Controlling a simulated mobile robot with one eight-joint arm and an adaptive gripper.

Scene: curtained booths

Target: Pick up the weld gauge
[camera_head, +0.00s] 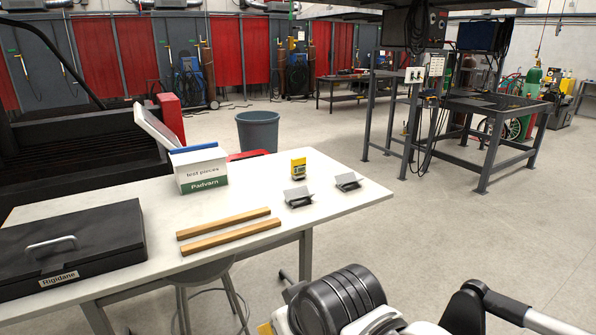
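A small upright yellow item with a dark front patch (299,166) stands on the white table near its back edge; it may be the weld gauge, but it is too small to be sure. Two small grey angled metal pieces sit in front of it and to its right, the left piece (299,197) and the right piece (347,182). They look like joined plates. Parts of my own arm show at the bottom, off the table's front right side. My gripper's fingers cannot be made out in this view.
The white table (340,208) also holds two wooden strips (230,236), a black lidded case (72,250) and an open carton marked "test pieces" (199,170). A stool (205,275) stands at its front, a grey bin (258,131) behind. Floor right of the table is clear.

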